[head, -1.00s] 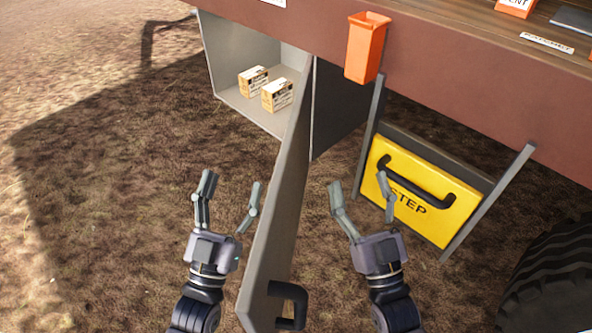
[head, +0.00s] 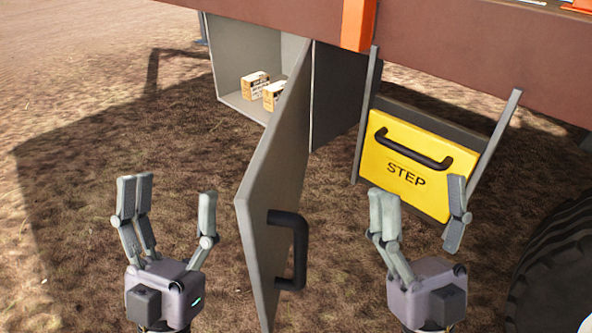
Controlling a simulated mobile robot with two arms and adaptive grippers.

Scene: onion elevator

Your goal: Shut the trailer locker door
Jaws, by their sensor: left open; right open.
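The trailer locker (head: 236,98) is a grey box under the trailer's edge, with its front open. Its grey door (head: 268,190) stands swung out towards me, with a black handle (head: 299,250) on its right face. My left gripper (head: 170,200) is open and empty, left of the door and apart from it. My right gripper (head: 418,212) is open and empty, right of the door and its handle, in front of the yellow step.
Two small cartons (head: 255,86) sit inside the locker, the right one partly hidden by the door. A yellow step panel (head: 408,165) with a black handle hangs at the right. A tyre (head: 560,265) stands at far right. An orange holder (head: 357,25) hangs above.

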